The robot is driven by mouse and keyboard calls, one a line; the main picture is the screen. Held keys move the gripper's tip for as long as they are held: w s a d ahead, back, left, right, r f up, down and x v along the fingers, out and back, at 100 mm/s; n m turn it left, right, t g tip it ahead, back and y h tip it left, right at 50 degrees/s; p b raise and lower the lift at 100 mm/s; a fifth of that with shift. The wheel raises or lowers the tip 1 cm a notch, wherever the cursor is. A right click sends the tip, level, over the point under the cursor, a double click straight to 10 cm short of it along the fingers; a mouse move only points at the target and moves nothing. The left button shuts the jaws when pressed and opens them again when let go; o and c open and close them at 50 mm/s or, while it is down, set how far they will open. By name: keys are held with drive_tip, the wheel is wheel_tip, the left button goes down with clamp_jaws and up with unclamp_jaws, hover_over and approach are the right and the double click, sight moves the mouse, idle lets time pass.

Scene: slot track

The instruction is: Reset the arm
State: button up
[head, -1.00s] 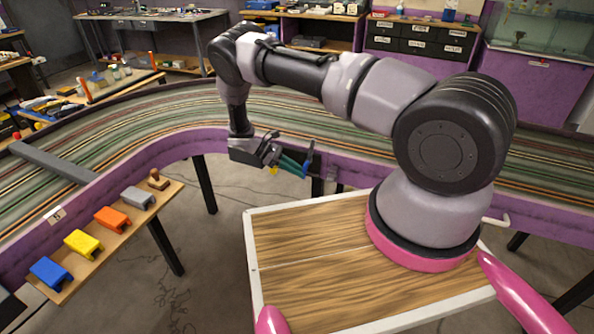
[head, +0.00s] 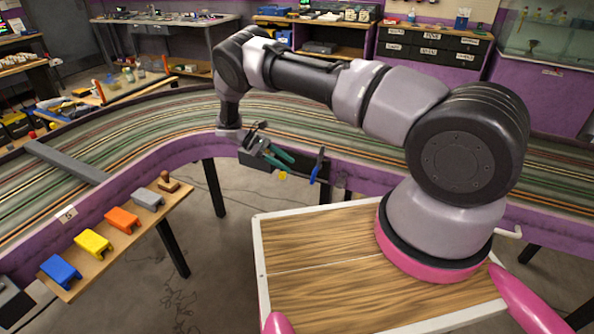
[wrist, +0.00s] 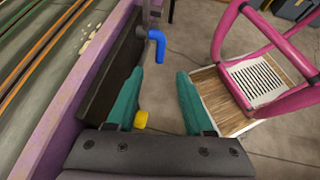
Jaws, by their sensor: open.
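My gripper (head: 284,161) has teal fingers and hangs in front of the purple track wall, left of my arm's base. In the wrist view my gripper (wrist: 160,74) is open, with nothing between its fingers. A blue handle (head: 317,166) is on the wall just right of the fingers. It also shows beyond the fingertips in the wrist view (wrist: 157,45), apart from them. A small yellow knob (head: 283,176) is below the fingers, and in the wrist view the yellow knob (wrist: 140,119) is beside the left finger.
The slot track (head: 350,138) curves behind my gripper. A dark panel (wrist: 107,75) is on its wall. At left a wooden shelf (head: 135,235) holds blue, yellow, orange and grey blocks and a stamp-like brown piece (head: 168,182). Open floor lies below my gripper.

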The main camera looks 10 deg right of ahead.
drive_tip(key=shift+v, duration=0.9)
drive_tip(key=s+d+r+m+t+y, duration=0.1)
drive_tip(key=d+r+m+y, duration=0.3)
drive_tip(key=r, duration=1.3)
drive_tip(key=d+r+m+t+y, duration=0.25)
drive_tip(key=r+m+y, duration=0.2)
drive_tip(key=r, duration=1.35)
drive_tip(key=s+d+r+m+t+y, duration=0.1)
drive_tip(key=s+d+r+m+t, duration=0.1)
drive_tip(key=s+r, duration=0.3)
drive_tip(key=s+d+r+m+t+y, duration=0.2)
drive_tip(key=s+r, duration=0.4)
drive_tip(key=s, duration=0.7)
drive_tip(key=s+d+r+m+t+y, duration=0.1)
drive_tip(key=s+d+r+m+t, duration=0.2)
drive_tip(key=s, duration=0.6)
wheel_tip(320, 180, up, 3)
drive_tip(key=shift+d+f+m+t, duration=0.2)
drive_tip(key=shift+m+t, duration=0.55)
